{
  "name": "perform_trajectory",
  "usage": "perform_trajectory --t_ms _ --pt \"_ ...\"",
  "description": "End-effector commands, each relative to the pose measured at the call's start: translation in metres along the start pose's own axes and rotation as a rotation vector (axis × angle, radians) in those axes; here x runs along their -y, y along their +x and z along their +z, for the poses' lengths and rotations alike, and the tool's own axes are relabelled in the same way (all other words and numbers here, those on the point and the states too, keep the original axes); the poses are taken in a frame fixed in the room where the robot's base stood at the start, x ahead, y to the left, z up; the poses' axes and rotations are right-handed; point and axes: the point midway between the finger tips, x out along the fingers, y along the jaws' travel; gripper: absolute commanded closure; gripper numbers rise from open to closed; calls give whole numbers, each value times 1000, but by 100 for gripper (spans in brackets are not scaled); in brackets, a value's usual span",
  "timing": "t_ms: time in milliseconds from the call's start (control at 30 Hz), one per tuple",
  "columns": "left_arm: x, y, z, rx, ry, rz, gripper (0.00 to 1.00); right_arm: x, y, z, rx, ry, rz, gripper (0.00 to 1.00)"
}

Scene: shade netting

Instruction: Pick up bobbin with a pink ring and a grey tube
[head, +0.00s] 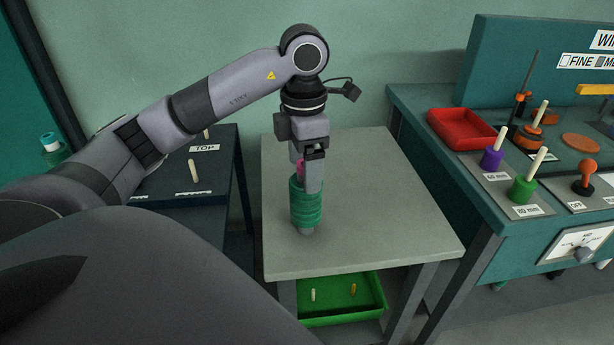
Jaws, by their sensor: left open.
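The bobbin (306,212) stands upright on the small grey table (375,200). It is wound in green, with a pink ring (299,168) near its top and the end of a grey tube (306,230) showing at its foot. My left gripper (311,185) points straight down at the top of the bobbin, and one finger hangs in front of it, covering part of the ring and the upper winding. The left gripper is open; whether its fingers touch the bobbin I cannot tell. My right gripper is not in view.
A green tray (340,312) with small pegs sits under the grey table. A dark stand (215,165) with pegs and a "TOP" label is on the left. On the right, a teal bench carries a red tray (461,130), a purple spool (491,158) and a green spool (522,189).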

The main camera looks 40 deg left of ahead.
Motion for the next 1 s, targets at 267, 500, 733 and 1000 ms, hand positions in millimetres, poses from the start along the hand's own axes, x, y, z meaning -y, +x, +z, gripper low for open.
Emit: perform_trajectory --t_ms 267,500,733,1000 --pt "5 38 3 -1 -1 -1 19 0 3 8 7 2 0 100" --pt "5 41 3 1 0 0 19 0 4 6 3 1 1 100" --pt "5 41 3 1 0 0 81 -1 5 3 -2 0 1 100" --pt "5 40 3 1 1 0 81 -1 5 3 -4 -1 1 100"
